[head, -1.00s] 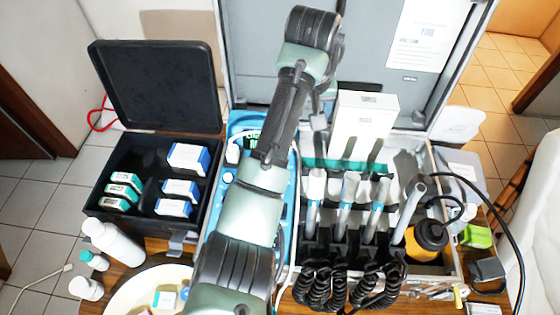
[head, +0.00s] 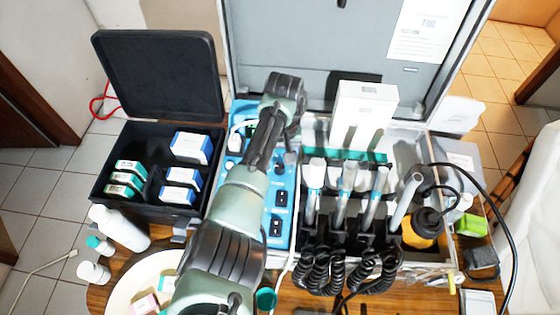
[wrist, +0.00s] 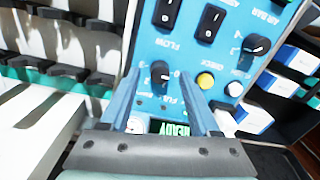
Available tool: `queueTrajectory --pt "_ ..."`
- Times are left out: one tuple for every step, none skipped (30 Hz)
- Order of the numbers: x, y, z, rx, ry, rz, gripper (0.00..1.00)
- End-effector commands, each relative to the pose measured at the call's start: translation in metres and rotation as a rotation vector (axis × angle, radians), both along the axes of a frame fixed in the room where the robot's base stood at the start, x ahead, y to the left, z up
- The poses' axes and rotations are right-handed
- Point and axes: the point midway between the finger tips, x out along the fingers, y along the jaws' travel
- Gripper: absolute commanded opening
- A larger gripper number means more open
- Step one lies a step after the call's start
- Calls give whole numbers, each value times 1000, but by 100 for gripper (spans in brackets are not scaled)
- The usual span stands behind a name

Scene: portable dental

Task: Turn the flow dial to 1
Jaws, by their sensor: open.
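A blue control panel (head: 284,215) is left of the instrument holders in the head view, and it fills the wrist view (wrist: 225,60). A black dial (wrist: 160,72) with a pale pointer mark shows between my fingertips, near the lettering FLOW. I cannot read its setting surely. My gripper (wrist: 160,76) is open, with one blue finger on each side of this dial; contact cannot be told. A second black dial (wrist: 256,45) is to the right.
Two black rocker switches (wrist: 210,20), a yellow button (wrist: 205,81), a white button (wrist: 233,89) and a green display (wrist: 174,128) are near the dial. Handpieces (head: 345,190) stand right of the panel. A black case (head: 112,195) with boxes is left.

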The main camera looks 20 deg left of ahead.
Motion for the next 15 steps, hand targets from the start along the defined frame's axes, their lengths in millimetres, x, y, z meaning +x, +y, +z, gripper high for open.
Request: queueTrajectory --pt "0 0 -5 1 0 -1 63" --pt "0 0 -7 1 0 -1 63" --pt "0 0 -9 1 0 0 63" --pt "0 0 -11 0 0 -1 63" --pt "0 0 -11 0 -1 -1 63" --pt "0 0 -12 1 -2 -1 63" --pt "0 0 -13 1 -2 -1 63" --pt "0 0 -13 1 -2 -1 63" --pt "0 0 -13 1 -2 -1 63" --pt "0 0 -13 1 -2 -1 63" --pt "0 0 -13 1 -2 -1 63" --pt "0 0 -13 1 -2 -1 63" --pt "0 0 -13 1 -2 -1 63" --pt "0 0 -13 1 -2 -1 61" --pt "0 0 -13 1 -2 -1 54"
